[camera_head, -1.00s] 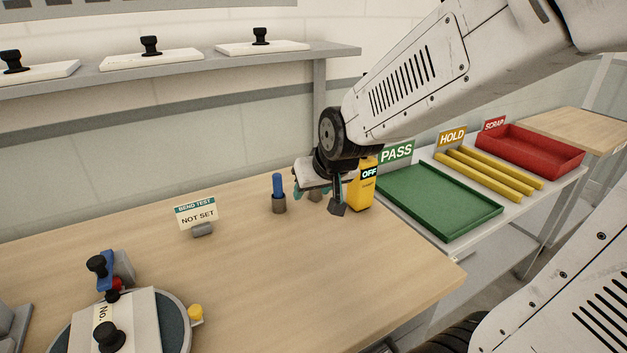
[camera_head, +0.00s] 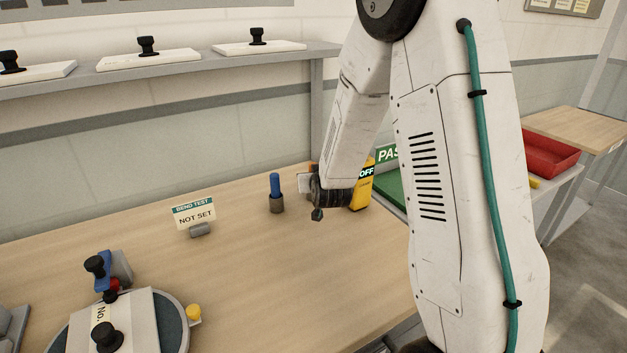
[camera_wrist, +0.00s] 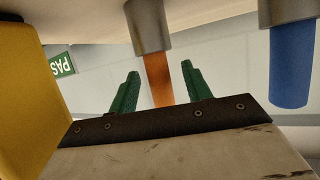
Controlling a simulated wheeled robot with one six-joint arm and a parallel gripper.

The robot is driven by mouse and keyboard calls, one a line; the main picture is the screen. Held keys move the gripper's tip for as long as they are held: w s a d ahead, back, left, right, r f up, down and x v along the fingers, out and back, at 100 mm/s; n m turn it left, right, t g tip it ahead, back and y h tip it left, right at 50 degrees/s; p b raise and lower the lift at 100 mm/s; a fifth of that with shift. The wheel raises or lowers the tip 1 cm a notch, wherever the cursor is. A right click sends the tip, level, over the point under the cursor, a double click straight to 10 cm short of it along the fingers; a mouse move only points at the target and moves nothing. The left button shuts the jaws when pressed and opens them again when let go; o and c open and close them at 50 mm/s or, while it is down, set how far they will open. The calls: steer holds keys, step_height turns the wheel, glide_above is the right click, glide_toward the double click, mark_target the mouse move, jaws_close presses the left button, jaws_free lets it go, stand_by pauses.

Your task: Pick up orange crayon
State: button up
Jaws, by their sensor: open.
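In the wrist view, which appears upside down, the orange crayon (camera_wrist: 159,88) stands in a grey cylindrical holder (camera_wrist: 148,27). My gripper (camera_wrist: 160,72) is open. Its two green fingers show on either side of the crayon, with a visible gap on each side. I cannot tell from this view how deep the crayon sits between them.
A blue crayon (camera_head: 275,186) in its holder stands left of my wrist; it also shows in the wrist view (camera_wrist: 291,65). A yellow device (camera_head: 362,190) marked OFF stands close on the right. A NOT SET sign (camera_head: 195,213) is farther left.

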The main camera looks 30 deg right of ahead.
steer(key=x, duration=0.3)
steer(key=shift+w+d+f, duration=0.1)
steer(key=shift+w+d, duration=0.05)
jaws_close()
